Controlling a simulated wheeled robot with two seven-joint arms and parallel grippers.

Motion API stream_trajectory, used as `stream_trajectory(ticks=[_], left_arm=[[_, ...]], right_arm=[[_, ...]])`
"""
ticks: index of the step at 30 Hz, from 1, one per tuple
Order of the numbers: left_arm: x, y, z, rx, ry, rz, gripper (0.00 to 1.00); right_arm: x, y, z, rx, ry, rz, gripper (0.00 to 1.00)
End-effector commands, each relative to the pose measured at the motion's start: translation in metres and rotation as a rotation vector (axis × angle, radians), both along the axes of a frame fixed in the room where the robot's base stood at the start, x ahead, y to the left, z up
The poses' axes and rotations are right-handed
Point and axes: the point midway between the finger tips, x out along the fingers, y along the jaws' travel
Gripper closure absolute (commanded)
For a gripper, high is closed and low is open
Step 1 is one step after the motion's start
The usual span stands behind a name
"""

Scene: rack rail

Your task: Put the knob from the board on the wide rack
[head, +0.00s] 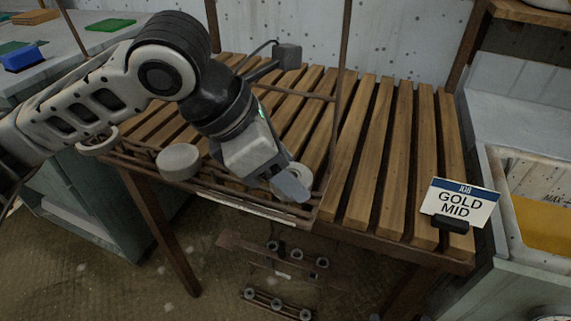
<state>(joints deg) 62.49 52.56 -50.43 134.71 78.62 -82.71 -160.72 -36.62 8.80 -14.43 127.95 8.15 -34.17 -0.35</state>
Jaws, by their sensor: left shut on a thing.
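My left gripper (288,186) reaches in from the left and points down over the front edge of the slatted wooden table. It is shut on a pale round knob (301,173), which is partly hidden behind the fingers. The knob is at the front rail of a thin brown metal frame (238,208). I cannot tell whether it touches the rail. Another pale round piece (178,161) sits at the same frame, left of the gripper. I cannot tell for sure which part is the board or the wide rack. My right gripper is not in view.
The right half of the slatted table (385,150) is clear except for a "GOLD MID" sign (459,202) at its front right. A blue block (22,58) lies on the left counter. Below the table are rails with several small round pieces (277,304).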

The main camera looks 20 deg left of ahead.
Motion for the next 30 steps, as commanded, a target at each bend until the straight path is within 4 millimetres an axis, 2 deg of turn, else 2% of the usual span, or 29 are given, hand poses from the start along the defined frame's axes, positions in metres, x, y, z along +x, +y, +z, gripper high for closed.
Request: stream_trajectory(ticks=[30], left_arm=[[0.000, 0.000, -0.027, 0.000, 0.000, 0.000, 0.74]], right_arm=[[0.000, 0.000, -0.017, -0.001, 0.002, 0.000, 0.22]])
